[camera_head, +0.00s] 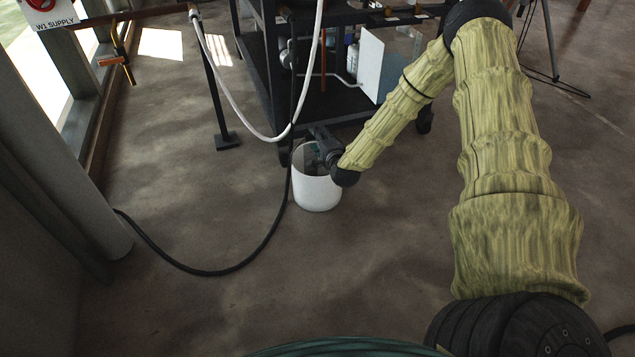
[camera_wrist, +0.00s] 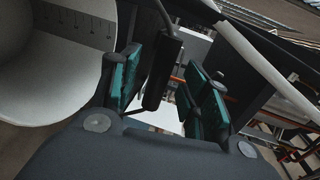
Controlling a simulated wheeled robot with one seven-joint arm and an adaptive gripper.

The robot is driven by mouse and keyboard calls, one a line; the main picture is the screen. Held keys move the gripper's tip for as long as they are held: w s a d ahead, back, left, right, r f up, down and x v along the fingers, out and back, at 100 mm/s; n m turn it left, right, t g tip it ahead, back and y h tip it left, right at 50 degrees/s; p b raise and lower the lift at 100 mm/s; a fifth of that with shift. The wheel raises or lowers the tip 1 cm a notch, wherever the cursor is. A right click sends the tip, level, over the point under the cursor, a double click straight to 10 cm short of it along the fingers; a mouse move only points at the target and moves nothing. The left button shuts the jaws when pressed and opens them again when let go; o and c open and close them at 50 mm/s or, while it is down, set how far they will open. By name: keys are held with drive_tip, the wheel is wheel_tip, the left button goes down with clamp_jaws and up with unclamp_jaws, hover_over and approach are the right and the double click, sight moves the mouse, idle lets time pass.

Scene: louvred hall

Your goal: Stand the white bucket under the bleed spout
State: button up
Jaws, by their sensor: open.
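The white bucket (camera_head: 316,194) stands upright on the floor in front of the dark cart. My gripper (camera_head: 322,150) is at the bucket's rim, partly hidden by the arm. In the wrist view the bucket (camera_wrist: 50,70) fills the left, with graduation marks inside. My gripper (camera_wrist: 168,95) is open there, its teal-padded fingers apart. A black grip on a thin wire (camera_wrist: 164,72), which looks like the bucket's handle, lies between them; I cannot tell if they touch it.
A "W1 SUPPLY" sign (camera_head: 52,14) hangs by the window. A black cable (camera_head: 215,273) curves across the floor left of the bucket. A post (camera_head: 222,110) stands behind. The front floor is clear.

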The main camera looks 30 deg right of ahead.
drive_tip(key=shift+b+x, duration=0.45)
drive_tip(key=shift+x, duration=0.75)
clamp_jaws()
drive_tip(key=shift+r, duration=0.15)
